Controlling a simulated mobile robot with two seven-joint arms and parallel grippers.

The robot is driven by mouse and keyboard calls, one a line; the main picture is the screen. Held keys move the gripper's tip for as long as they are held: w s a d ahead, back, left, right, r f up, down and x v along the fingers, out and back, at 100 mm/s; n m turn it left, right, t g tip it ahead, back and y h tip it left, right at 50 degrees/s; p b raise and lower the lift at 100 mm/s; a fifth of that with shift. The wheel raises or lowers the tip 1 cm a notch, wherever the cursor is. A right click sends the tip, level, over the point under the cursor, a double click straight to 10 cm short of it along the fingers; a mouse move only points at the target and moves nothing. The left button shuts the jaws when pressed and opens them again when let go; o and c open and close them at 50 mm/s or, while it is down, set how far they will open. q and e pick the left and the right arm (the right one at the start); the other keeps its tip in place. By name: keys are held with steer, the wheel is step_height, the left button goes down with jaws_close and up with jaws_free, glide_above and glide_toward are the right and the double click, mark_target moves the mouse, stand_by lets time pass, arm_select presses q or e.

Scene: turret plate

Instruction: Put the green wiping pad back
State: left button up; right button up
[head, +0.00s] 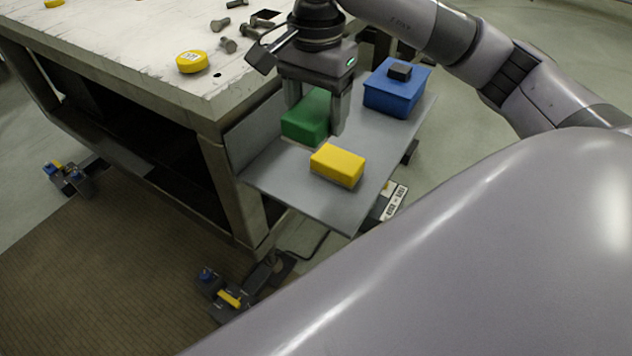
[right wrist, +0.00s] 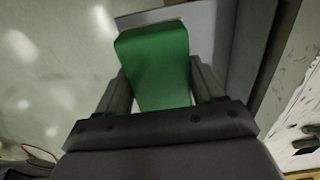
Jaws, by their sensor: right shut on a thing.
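The green wiping pad (head: 305,118) is a green block over the left part of the grey side shelf (head: 270,178). My right gripper (head: 317,115) points down and is shut on the pad, with a finger on either side. The pad also shows between the fingers in the right wrist view (right wrist: 155,62). I cannot tell whether the pad's underside touches the shelf. My left gripper is not in view.
A yellow block (head: 337,165) lies on the shelf close in front of the pad. A blue box (head: 396,88) with a dark knob stands at the shelf's far right.

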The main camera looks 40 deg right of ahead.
steer(key=b, duration=0.2)
glide_above(316, 198)
step_height(316, 198, down, 12)
steer(key=shift+f, duration=2.75)
steer(key=shift+f+b, duration=0.15)
steer(key=shift+b, duration=0.15)
steer(key=o, duration=1)
